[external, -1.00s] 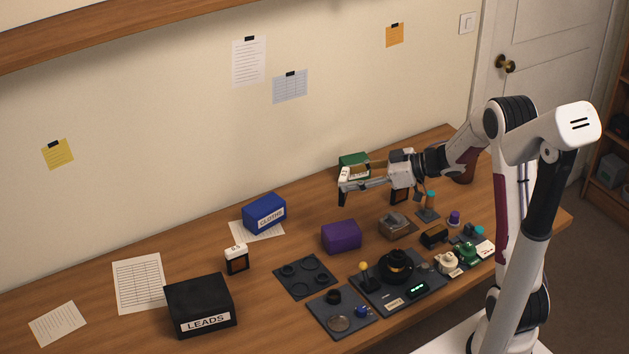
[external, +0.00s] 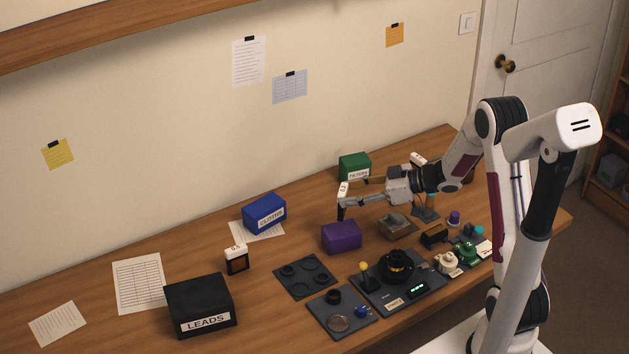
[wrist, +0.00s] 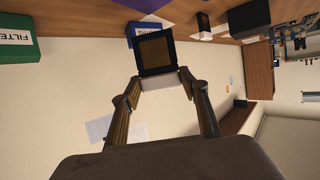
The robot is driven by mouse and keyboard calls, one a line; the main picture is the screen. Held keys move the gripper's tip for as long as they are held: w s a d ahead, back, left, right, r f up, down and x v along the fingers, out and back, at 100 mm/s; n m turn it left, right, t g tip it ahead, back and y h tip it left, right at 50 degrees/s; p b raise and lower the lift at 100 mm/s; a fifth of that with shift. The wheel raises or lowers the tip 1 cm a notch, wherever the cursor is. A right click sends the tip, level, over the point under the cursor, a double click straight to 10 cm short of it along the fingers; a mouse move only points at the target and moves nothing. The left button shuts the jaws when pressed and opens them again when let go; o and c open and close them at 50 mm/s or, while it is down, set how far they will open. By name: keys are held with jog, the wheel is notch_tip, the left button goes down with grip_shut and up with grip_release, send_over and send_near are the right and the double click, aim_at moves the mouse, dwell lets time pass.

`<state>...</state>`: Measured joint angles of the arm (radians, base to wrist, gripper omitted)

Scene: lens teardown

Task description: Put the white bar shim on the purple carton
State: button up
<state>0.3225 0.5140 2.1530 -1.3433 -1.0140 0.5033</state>
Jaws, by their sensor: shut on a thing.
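My gripper (external: 347,198) is shut on a piece with a white bar-shaped top and a dark square lower part, which I take to be the white bar shim (external: 344,188). In the wrist view its white bar (wrist: 165,83) sits between the fingertips, with the black square plate (wrist: 157,52) beyond them. It is held in the air. The purple carton (external: 341,237) stands on the table, below the held shim in the external picture and apart from it. Only a sliver of purple (wrist: 150,4) shows at the wrist view's top edge.
A green box (external: 355,166) stands behind my gripper, a blue box (external: 264,212) to the left. A similar white-topped black piece (external: 237,260) stands farther left, near the black LEADS box (external: 200,303). A grey tray (external: 397,226) and crowded dark boards are right of and before the carton.

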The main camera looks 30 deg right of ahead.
aim_at(345, 209)
jog(key=shift+f, duration=0.75)
jog(key=shift+f, duration=1.85)
jog(key=shift+f, duration=0.15)
jog(key=o, duration=1.1)
jog(key=shift+r, duration=0.2)
jog(key=v, duration=1.2)
